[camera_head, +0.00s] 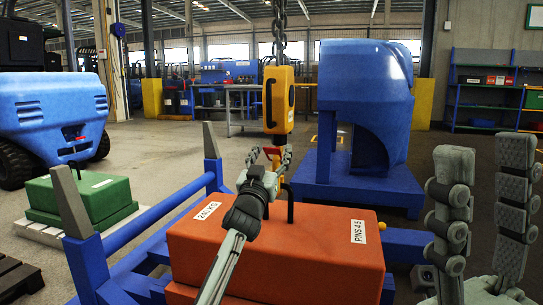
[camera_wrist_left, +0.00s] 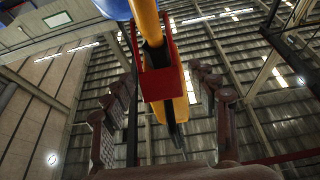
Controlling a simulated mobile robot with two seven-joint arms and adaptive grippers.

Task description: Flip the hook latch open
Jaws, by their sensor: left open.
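The yellow hook block (camera_head: 279,95) hangs on a chain above the orange counterweight. Its yellow hook hangs below it, and a red latch piece (camera_head: 272,150) shows there. In the left wrist view the red latch (camera_wrist_left: 177,82) sits across the yellow hook (camera_wrist_left: 148,22); I cannot tell whether it is open. My left gripper (camera_head: 270,156) is just below the hook block, pointing up, with its open fingers on either side of the hook. No contact with the latch is clear. My right gripper (camera_head: 484,180) is raised at the near right, open and empty, away from the hook.
The orange counterweight (camera_head: 275,255) with a black lifting loop (camera_head: 290,208) lies below, within a blue frame (camera_head: 140,222). A green weight (camera_head: 85,194) stands at left. A blue machine body (camera_head: 365,80) stands behind the hook. Shelves stand at far right.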

